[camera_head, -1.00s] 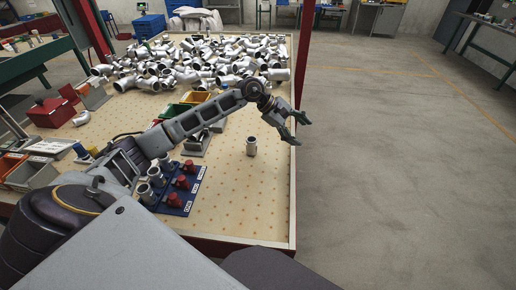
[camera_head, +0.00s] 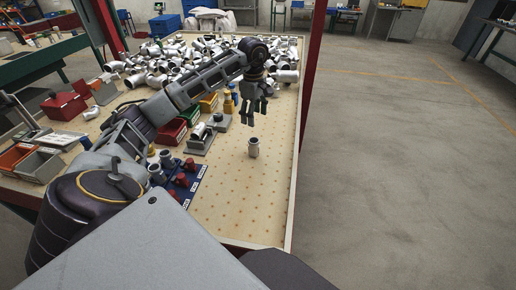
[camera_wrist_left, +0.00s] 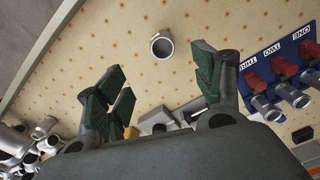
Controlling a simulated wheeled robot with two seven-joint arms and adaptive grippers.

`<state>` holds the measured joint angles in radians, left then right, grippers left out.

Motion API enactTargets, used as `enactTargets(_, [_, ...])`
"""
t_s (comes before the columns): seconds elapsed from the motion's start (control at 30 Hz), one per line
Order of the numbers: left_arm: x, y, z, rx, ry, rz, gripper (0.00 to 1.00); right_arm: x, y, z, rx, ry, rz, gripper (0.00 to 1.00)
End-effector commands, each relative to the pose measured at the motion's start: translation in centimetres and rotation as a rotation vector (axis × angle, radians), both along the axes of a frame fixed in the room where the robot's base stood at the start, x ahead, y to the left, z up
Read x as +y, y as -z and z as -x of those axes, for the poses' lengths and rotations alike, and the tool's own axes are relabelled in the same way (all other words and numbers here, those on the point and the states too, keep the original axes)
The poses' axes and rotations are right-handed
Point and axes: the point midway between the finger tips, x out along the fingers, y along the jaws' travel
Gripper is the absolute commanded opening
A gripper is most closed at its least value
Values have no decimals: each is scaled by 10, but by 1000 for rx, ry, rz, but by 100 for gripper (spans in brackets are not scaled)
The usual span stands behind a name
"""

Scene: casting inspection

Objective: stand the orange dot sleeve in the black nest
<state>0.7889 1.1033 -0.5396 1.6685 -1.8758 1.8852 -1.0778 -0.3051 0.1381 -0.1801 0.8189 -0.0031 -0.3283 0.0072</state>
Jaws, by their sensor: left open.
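A silvery metal sleeve (camera_head: 253,148) stands upright and alone on the dotted tabletop; no orange dot can be made out on it. It also shows in the left wrist view (camera_wrist_left: 161,47), with its open end towards the camera. My left gripper (camera_head: 254,118) points down, open and empty, above and slightly behind the sleeve, apart from it. In the left wrist view its green-padded fingers (camera_wrist_left: 157,75) are spread, with the sleeve beyond their tips. I cannot make out the black nest with certainty. My right gripper is not in view.
A blue board (camera_head: 187,182) with red clamps and several sleeves lies left of the lone sleeve. Grey fixtures (camera_head: 199,143) and green and red bins (camera_head: 170,133) stand behind it. A castings heap (camera_head: 165,62) fills the back. The table's front right is clear.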

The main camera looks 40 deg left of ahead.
Motion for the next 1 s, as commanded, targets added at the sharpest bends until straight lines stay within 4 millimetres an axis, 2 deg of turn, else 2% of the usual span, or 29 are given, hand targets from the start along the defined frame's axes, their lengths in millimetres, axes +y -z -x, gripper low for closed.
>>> enactTargets(0.47, [2,2,1,6,-5,-6,68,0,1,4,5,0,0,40])
enactTargets(0.67, [2,17,2,8,-4,-5,68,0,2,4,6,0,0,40])
enactTargets(1.0, [1,56,2,8,-4,-5,68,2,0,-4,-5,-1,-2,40])
